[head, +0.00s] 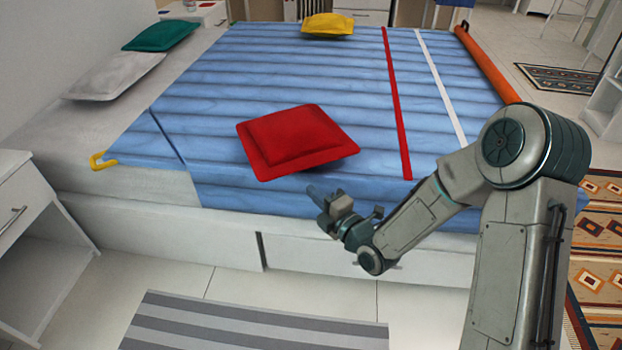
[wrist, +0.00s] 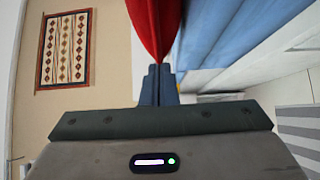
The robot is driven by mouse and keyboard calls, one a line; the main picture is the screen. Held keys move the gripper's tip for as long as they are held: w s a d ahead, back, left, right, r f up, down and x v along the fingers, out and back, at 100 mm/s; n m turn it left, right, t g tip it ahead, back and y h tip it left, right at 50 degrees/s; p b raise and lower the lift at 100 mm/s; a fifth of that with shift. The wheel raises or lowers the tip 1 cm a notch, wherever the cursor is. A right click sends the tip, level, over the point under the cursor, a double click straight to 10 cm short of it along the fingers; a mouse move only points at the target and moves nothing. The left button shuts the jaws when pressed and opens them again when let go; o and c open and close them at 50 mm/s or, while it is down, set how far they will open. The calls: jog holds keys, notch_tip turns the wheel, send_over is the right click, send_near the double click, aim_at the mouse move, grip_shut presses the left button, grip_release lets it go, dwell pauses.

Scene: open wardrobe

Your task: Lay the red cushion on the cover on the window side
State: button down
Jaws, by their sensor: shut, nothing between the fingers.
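The red cushion (head: 297,138) lies on the blue cover (head: 240,85) of the bed, in its near part toward the front edge. In the wrist view, the edge of the red cushion (wrist: 153,22) shows just beyond my fingertips. My gripper (head: 313,192) is at the near side of the cushion, by the bed's front edge. In the wrist view my gripper (wrist: 159,72) has its fingers together with nothing between them. I cannot tell whether the fingertips touch the cushion.
A yellow cushion (head: 328,25) lies on the cover's far side. Green (head: 161,36) and white (head: 114,75) cushions lie at the head end. A red stripe (head: 397,105) and a white stripe (head: 441,85) cross the cover. A white nightstand (head: 25,215) stands at left.

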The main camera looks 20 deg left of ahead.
jog(key=w+a, duration=0.3)
jog(key=w, duration=0.2)
jog(key=shift+w+b, duration=0.2)
jog(key=shift+b, duration=0.25)
jog(key=shift+a, duration=0.1)
